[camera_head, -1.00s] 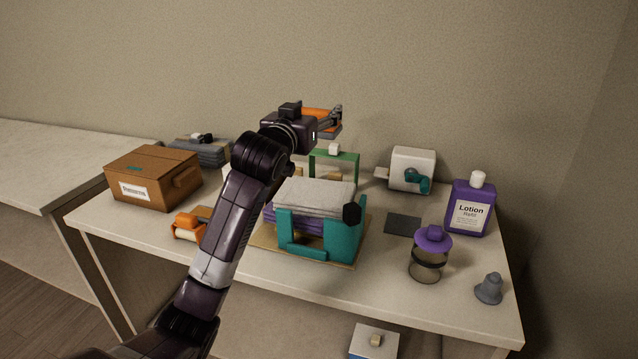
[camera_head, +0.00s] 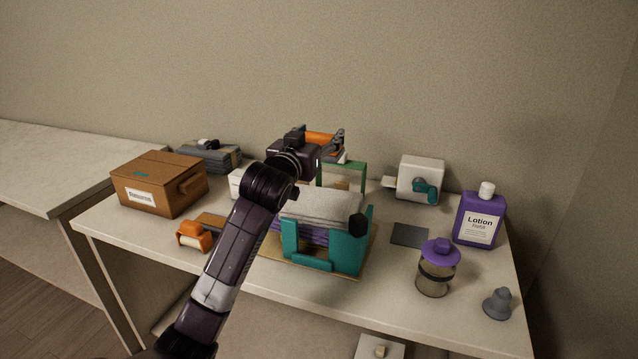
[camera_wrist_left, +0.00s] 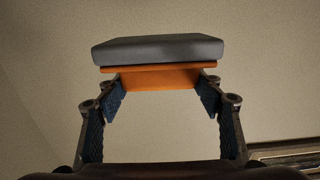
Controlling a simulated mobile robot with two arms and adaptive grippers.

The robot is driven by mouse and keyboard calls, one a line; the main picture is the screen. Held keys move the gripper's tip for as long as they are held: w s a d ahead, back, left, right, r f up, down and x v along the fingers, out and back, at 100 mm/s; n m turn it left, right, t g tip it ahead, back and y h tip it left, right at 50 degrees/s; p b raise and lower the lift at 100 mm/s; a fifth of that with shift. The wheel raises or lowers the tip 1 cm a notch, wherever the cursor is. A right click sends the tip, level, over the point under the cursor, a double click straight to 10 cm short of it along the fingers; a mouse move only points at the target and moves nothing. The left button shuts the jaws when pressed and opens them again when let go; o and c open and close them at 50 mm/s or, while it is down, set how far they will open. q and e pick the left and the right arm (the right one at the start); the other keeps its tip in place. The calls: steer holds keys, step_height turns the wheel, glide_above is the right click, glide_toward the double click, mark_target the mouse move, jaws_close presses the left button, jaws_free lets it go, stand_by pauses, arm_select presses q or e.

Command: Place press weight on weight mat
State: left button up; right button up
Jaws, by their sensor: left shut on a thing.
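My left gripper (camera_head: 328,142) is shut on the press weight (camera_head: 322,138), a grey slab with an orange handle. It holds the weight over the back of the table, in front of or above the green frame. In the left wrist view, the gripper's fingers (camera_wrist_left: 162,92) are on both sides of the orange handle, with the grey slab of the press weight (camera_wrist_left: 158,50) beyond it. The weight mat (camera_head: 409,234), a flat dark square, lies bare on the table to the right of the teal holder. My right gripper is not in view.
The teal holder (camera_head: 348,252) with folded towels stands mid-table, the green frame (camera_head: 357,174) behind it. Around the mat are a white device (camera_head: 420,180), a purple lotion bottle (camera_head: 478,220) and a purple-lidded jar (camera_head: 436,268). A brown box (camera_head: 158,185) stands left.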

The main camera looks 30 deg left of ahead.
arm_select(q)
step_height(320, 180, down, 12)
steer(key=shift+r+p, duration=0.1)
steer(key=shift+p, duration=0.6)
steer(key=o, duration=1.8)
steer(key=shift+f, duration=0.45)
steer(key=o, duration=0.3)
steer(key=shift+s+r, duration=0.1)
steer(key=shift+s, duration=0.05)
